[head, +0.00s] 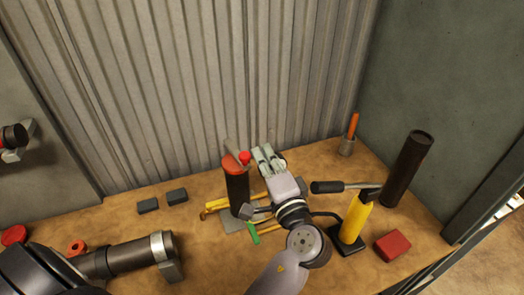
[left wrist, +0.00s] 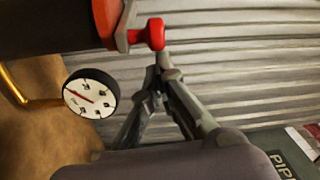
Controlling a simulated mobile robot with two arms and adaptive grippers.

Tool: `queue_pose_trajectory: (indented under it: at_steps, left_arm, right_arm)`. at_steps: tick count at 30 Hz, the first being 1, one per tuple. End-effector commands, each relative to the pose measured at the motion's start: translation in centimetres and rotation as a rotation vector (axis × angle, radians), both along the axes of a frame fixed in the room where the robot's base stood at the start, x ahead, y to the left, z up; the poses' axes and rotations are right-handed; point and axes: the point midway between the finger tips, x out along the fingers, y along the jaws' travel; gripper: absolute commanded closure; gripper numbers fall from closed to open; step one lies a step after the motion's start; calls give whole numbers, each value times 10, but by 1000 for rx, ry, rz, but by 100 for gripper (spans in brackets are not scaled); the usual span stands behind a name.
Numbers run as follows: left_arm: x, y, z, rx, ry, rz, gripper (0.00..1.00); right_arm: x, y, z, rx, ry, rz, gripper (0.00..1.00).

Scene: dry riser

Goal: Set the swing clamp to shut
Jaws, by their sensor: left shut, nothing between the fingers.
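An upright dark riser pipe (head: 237,190) with an orange-red top (head: 233,166) stands on the bench. What looks like the swing clamp, a metal piece with a red knob (head: 245,157), sits at this top. In the left wrist view, the red knob (left wrist: 151,35) sticks out beside the red rim (left wrist: 106,18), just beyond my fingertips. My left gripper (head: 262,153) is shut and empty, just right of the knob in the head view; it also shows in the left wrist view (left wrist: 162,78). I cannot tell whether it touches the knob. My right gripper is not in view.
A dial gauge (left wrist: 90,93) is beside the riser. A yellow and black tool (head: 354,218), a dark tube (head: 407,168), a red block (head: 393,245) and a holder with an orange handle (head: 347,145) stand to the right. A corrugated wall (head: 200,90) rises close behind.

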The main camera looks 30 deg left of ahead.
Motion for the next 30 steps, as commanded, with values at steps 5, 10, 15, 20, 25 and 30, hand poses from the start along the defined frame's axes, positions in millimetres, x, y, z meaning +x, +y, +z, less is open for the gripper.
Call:
queue_pose_trajectory:
  at_steps: [5, 10, 15, 20, 25, 30]
  left_arm:
    - [-2, -1, 0, -1, -1, 1, 100]
    - [-2, -1, 0, -1, -1, 1, 100]
    - [-5, 1, 0, 2, 1, -20, 100]
    - [-17, 5, 1, 2, 2, -119, 100]
    - [-24, 7, 1, 1, -1, -189, 100]
    - [-24, 7, 0, -1, -2, -195, 100]
  right_arm:
    - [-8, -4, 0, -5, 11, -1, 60]
    - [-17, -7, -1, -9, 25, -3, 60]
    - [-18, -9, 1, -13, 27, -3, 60]
    - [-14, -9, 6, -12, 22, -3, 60]
    - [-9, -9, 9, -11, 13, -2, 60]
    - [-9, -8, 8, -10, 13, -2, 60]
